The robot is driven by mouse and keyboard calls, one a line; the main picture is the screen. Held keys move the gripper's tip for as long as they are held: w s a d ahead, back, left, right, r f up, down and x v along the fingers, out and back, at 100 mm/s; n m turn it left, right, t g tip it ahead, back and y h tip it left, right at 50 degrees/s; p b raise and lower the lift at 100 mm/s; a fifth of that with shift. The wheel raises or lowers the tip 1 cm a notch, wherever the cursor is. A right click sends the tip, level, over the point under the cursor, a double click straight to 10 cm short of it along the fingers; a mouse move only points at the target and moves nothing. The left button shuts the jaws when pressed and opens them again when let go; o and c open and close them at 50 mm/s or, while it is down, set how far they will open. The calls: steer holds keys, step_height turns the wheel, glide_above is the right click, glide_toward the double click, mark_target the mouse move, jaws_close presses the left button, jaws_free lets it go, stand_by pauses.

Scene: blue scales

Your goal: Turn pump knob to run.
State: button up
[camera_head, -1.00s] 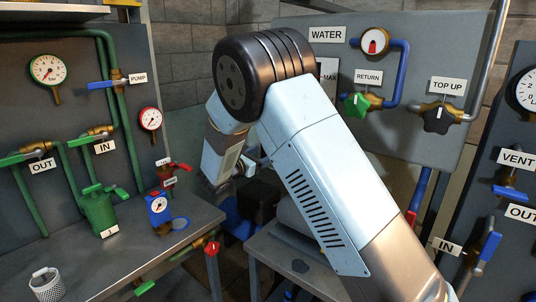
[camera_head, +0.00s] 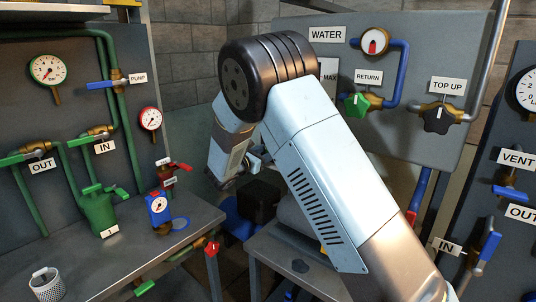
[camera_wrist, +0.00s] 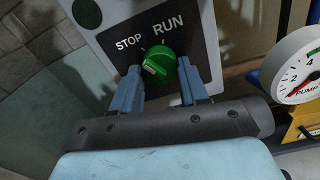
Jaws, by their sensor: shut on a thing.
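In the wrist view the green pump knob (camera_wrist: 160,62) sits on a dark plate (camera_wrist: 133,24) lettered STOP at the left and RUN at the right. A white mark shows on the knob's lower left side; I cannot tell which word it indicates. My gripper (camera_wrist: 160,80) has its two blue fingers on either side of the knob and is shut on it. In the head view my arm hides the knob and the plate, and my fingers cannot be made out.
A white pump gauge (camera_wrist: 300,72) stands right of the knob in the wrist view. A WATER panel (camera_head: 430,60) with valves is at the right.

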steer(key=shift+c, duration=1.4)
steer(key=shift+d, duration=0.45)
steer(key=shift+a+m, duration=0.25)
steer(key=shift+m, duration=0.05)
steer(key=shift+c, duration=0.2)
steer(key=m, duration=0.8)
steer(key=shift+s+f+m, duration=0.1)
steer(key=shift+f+m, duration=0.1)
steer(key=shift+m, duration=1.5)
steer(key=shift+a+f, duration=0.1)
steer(key=o, duration=1.1)
steer(key=shift+c, duration=0.2)
steer(key=shift+r, duration=0.2)
